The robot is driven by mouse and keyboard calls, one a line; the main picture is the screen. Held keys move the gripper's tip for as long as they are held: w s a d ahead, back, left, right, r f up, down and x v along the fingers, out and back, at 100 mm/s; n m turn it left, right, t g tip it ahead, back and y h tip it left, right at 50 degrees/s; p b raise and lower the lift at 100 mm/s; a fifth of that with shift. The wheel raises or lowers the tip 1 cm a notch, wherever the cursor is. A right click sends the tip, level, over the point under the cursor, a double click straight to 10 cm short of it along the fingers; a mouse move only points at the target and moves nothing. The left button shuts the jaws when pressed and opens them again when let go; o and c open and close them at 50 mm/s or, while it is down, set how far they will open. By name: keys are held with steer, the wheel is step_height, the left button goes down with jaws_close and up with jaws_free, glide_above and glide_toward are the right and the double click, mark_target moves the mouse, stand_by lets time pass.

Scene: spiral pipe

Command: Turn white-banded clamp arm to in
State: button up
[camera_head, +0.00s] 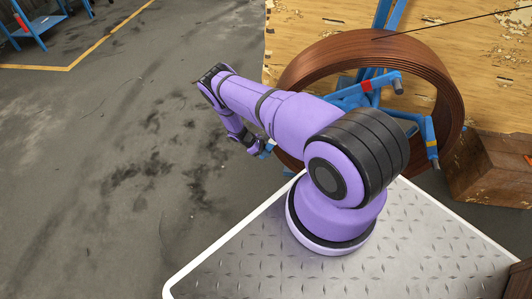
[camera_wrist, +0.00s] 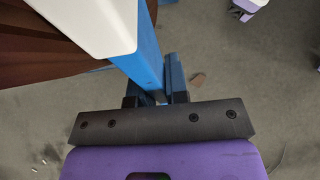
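The white-banded clamp arm shows large in the wrist view: a wide white band (camera_wrist: 92,24) at upper left and a blue bar (camera_wrist: 148,52) running down to between my fingers. My gripper (camera_wrist: 155,96) has one finger on each side of the bar's lower end. I cannot tell whether the fingers press on it. In the head view my gripper (camera_head: 264,151) is low at the left side of the coil, mostly behind my own arm. The white band is hidden there.
A brown pipe coil (camera_head: 440,75) sits on a blue holder. A wooden board (camera_head: 330,22) stands behind and a brown crate (camera_head: 490,170) at right. The floor (camera_head: 110,170) at left is open.

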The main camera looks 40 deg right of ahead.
steer(key=o, duration=0.3)
steer(key=shift+o, duration=0.2)
steer(key=shift+w, duration=0.1)
steer(key=v, duration=1)
steer(key=shift+w+r, duration=0.15)
steer(key=shift+r, duration=0.15)
steer(key=shift+a, duration=0.15)
steer(key=shift+c, duration=0.2)
